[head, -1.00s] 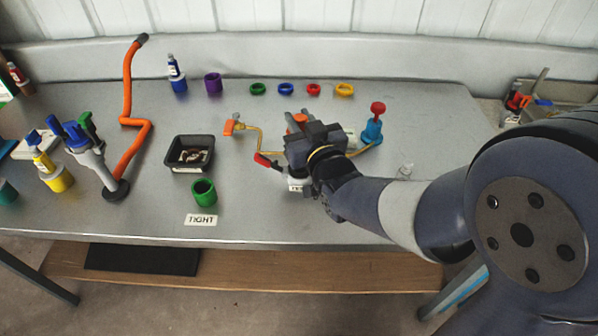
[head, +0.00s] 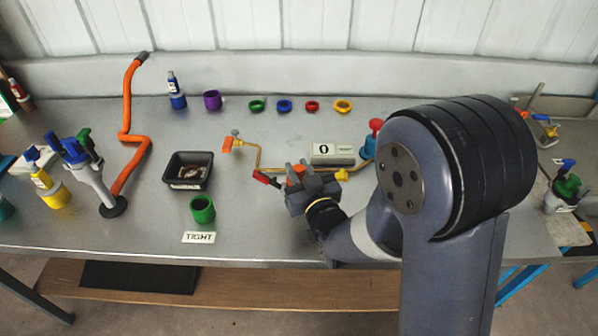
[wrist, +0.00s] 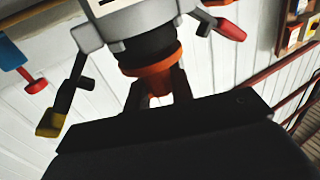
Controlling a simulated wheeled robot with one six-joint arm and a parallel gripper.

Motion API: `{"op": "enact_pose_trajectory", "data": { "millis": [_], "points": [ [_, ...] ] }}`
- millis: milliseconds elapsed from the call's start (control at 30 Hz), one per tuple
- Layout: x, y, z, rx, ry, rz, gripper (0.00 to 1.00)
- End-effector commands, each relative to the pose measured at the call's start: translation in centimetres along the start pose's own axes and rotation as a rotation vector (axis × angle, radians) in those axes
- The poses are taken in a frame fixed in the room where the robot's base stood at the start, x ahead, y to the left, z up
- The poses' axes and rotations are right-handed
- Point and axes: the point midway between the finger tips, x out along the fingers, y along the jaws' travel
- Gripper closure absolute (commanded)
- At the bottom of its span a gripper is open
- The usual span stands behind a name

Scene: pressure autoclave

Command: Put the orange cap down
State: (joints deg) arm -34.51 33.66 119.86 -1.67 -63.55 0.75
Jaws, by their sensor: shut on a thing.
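The orange cap (head: 296,174) shows between the fingers of my gripper (head: 302,175) near the front middle of the table. In the wrist view the orange cap (wrist: 152,64) is a wide rim below a black neck (wrist: 147,42), with the dark fingers around its narrower part. My gripper is shut on it. I cannot tell whether the cap touches the black neck. The pale grey unit (head: 332,148), with a "0" on its face, stands just behind my gripper. My gripper hides part of the cap.
A red handle (head: 266,178) lies close left of my gripper and a yellow one (head: 341,175) close right. A black tray (head: 188,185), a green cup (head: 202,209) and a "TIGHT" label (head: 199,237) are left. Coloured rings line the back. The table's front edge is near.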

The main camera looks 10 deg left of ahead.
Motion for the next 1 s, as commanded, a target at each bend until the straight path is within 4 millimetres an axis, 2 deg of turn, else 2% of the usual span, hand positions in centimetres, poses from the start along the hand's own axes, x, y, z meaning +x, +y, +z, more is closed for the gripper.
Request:
{"op": "enact_pose_trajectory", "data": {
  "millis": [567,600,833,1000],
  "points": [
    [0.01,0.00,0.67,0.000,0.001,0.000,1.00],
    [0.00,0.00,0.60,0.000,0.000,0.000,0.76],
    [0.00,0.00,0.55,0.000,0.000,0.000,0.57],
    [0.00,0.00,0.56,0.000,0.000,0.000,0.56]
  ]
}}
